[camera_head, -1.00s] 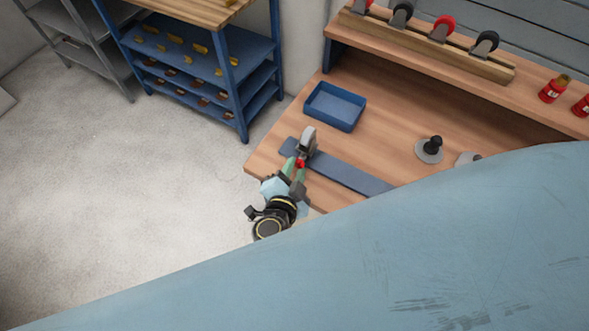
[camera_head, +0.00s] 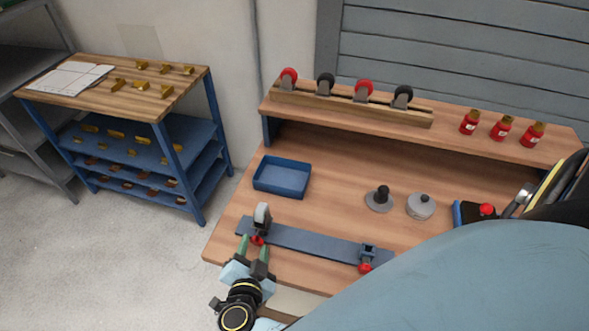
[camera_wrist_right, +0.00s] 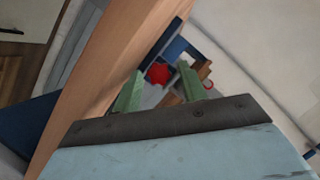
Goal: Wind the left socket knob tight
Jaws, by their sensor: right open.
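The blue bar (camera_head: 315,242) lies along the bench front with a socket near each end. The left socket holds an upright grey piece (camera_head: 262,214). Its red knob (camera_head: 257,240) faces the front edge. My right gripper (camera_head: 254,247) is open in front of it, its green fingertips either side of the knob. In the right wrist view the red knob (camera_wrist_right: 157,73) shows between the fingers, nearer the left one; I cannot tell whether they touch it. The right socket (camera_head: 368,249) looks empty and has its own red knob (camera_head: 366,267). My left gripper is not in view.
A blue tray (camera_head: 282,178) sits behind the bar. A grey disc with a black knob (camera_head: 380,199) and a round grey piece (camera_head: 421,206) stand to the right. Red and black wheels line the shelf rack (camera_head: 350,108); red bottles (camera_head: 502,128) stand beside it.

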